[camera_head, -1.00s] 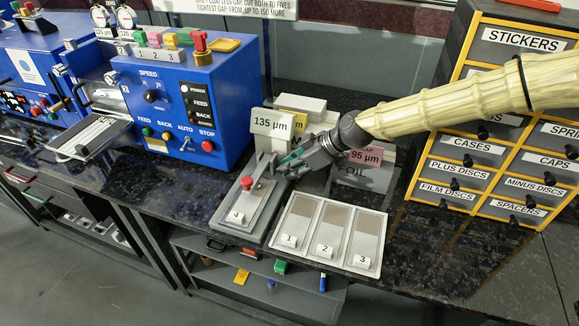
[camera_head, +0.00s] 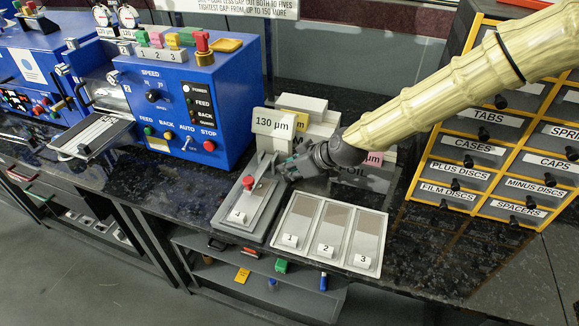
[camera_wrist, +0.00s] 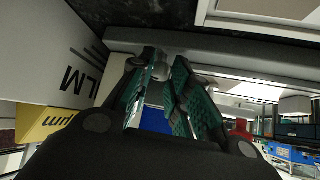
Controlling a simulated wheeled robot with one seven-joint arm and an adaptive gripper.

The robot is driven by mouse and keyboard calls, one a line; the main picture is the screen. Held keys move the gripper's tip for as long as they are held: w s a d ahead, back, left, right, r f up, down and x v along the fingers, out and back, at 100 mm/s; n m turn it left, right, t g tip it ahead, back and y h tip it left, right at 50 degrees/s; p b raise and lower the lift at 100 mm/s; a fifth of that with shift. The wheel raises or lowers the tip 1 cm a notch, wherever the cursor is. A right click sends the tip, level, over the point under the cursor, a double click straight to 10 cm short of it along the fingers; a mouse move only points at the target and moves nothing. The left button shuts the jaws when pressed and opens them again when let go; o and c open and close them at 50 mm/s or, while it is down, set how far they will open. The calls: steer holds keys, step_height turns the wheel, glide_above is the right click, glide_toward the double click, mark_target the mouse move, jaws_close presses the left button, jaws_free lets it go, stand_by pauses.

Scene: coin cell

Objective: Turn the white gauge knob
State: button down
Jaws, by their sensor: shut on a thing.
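My gripper (camera_head: 287,168) is at the back right end of the grey applicator (camera_head: 263,208), which has a red knob (camera_head: 249,182) on top. In the wrist view, the teal fingers of my gripper (camera_wrist: 165,66) are closed around a small pale knob (camera_wrist: 160,73), the white gauge knob, against a grey bar. The fingers hide the knob in the head view. A white readout card (camera_head: 273,122) behind the applicator reads 130 µm.
A tray (camera_head: 285,253) with compartments 1, 2 and 3 lies in front of my gripper. White boxes and a yellow card (camera_head: 297,116) stand behind. A blue machine (camera_head: 225,110) is left, a labelled drawer cabinet (camera_head: 480,170) right.

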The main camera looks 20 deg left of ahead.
steer(key=shift+s+m+t, duration=0.1)
steer(key=shift+m+t, duration=0.4)
steer(key=shift+m, duration=0.2)
steer(key=c, duration=1.6)
jaws_free()
steer(key=shift+r, duration=0.1)
steer(key=v, duration=1.2)
steer(key=shift+a, duration=0.1)
